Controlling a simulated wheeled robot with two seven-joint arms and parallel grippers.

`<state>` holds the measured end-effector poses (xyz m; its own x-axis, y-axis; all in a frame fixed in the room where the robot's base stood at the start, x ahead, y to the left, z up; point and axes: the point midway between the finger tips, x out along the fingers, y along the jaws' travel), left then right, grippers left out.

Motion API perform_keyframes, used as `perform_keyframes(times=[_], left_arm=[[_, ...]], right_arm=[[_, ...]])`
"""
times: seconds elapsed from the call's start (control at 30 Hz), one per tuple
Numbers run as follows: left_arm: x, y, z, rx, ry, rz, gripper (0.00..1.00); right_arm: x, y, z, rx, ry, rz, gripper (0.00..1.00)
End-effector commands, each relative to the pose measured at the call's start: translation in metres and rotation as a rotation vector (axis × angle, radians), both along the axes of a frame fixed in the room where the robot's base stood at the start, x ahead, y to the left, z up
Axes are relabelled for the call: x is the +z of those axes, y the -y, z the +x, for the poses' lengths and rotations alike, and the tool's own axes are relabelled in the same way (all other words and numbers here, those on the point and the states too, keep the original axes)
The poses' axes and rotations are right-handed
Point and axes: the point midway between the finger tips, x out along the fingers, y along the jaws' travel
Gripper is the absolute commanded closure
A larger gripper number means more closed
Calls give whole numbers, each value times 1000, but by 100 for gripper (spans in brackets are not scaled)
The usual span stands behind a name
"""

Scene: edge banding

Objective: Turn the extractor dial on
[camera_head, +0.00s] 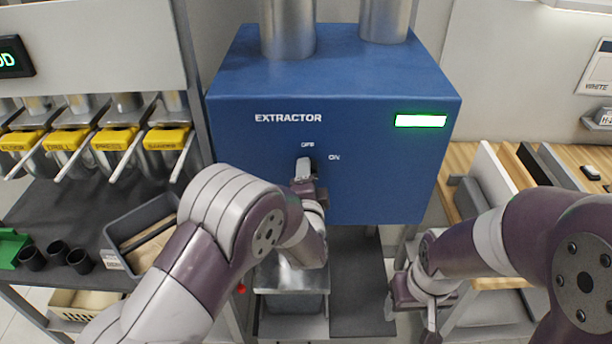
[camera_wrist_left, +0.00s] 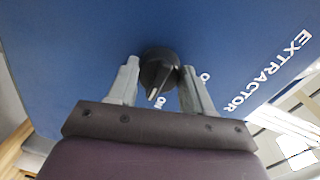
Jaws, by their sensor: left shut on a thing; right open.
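The blue extractor box (camera_head: 385,165) stands straight ahead, with OFF and ON marks on its front face. Its black round dial (camera_wrist_left: 158,68) has a white pointer and shows in the left wrist view. The pointer faces down in that view, towards the ON mark. My left gripper (camera_wrist_left: 159,80) is shut on the dial, one grey finger on each side. In the head view my left gripper (camera_head: 304,166) covers most of the dial, below the OFF mark. My right gripper (camera_head: 411,314) is open and empty, low at the right, apart from the extractor.
A white lit panel with a green edge (camera_head: 420,121) is on the extractor's upper right. Yellow-fronted dispensers (camera_head: 65,140) and a grey bin (camera_head: 140,222) with small black cups (camera_head: 57,251) are at left. A wooden bench (camera_head: 460,158) with upright boards is at right.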

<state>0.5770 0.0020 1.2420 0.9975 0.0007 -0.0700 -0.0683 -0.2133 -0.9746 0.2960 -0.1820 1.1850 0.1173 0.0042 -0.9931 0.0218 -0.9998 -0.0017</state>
Motion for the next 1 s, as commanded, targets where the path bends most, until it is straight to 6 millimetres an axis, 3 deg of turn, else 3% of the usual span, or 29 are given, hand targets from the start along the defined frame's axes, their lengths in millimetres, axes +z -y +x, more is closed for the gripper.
perform_keyframes(times=[0.37, 0.4, 0.47, 0.5, 0.83, 1.0], left_arm=[[-1, 1, 0, -2, -3, 8, 80], [-1, 1, 0, -2, -3, 8, 46], [-1, 0, 0, -2, -3, 8, 27], [-1, 0, 0, -2, -2, 8, 24], [-2, 1, -5, -2, -2, 6, 24], [-3, 1, -38, -4, -1, 5, 24]], right_arm=[[0, 0, 0, 0, 0, 0, 37], [0, 0, 0, 0, 0, 0, 37], [0, 0, 0, 0, 0, 0, 37], [0, 0, 0, 0, 0, 0, 37], [-3, 0, 0, 0, 0, 0, 37], [-20, 0, 0, 0, 0, 0, 37]])
